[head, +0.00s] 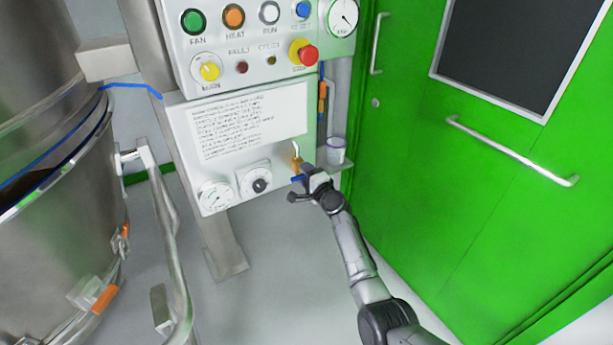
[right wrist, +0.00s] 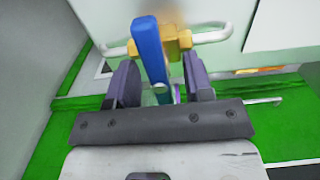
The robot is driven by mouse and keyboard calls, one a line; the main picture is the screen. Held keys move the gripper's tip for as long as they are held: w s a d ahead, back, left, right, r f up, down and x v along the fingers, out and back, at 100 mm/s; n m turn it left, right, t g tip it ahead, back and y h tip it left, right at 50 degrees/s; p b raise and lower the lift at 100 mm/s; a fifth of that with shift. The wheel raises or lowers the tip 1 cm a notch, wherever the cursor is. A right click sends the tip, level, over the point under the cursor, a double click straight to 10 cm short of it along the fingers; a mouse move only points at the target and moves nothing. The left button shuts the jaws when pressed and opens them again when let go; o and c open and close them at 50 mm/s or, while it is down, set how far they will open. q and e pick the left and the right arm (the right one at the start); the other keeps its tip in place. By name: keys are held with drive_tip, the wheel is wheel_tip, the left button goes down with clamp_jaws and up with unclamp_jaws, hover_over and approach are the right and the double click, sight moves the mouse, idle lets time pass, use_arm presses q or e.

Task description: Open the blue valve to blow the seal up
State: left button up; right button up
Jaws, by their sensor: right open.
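The blue valve handle (right wrist: 149,50) sits on a brass valve body (right wrist: 178,44) with pipe on both sides. In the right wrist view the handle points down toward me and lies between the two fingers of my right gripper (right wrist: 160,88), which stand apart on either side of it. In the head view the right gripper (head: 306,186) is at the blue handle (head: 298,178), below the brass valve (head: 297,162) at the panel's lower right. The gripper partly hides the handle there. My left gripper is not in view.
The control panel (head: 240,60) carries buttons, lamps and a red stop knob. Below it are a text plate (head: 248,120), a gauge (head: 215,196) and a black knob (head: 259,185). A steel vessel (head: 50,240) stands left. Green doors (head: 420,150) with handles stand right. A cup (head: 336,150) sits by the valve.

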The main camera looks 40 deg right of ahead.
drive_tip(key=shift+c, duration=0.4)
clamp_jaws()
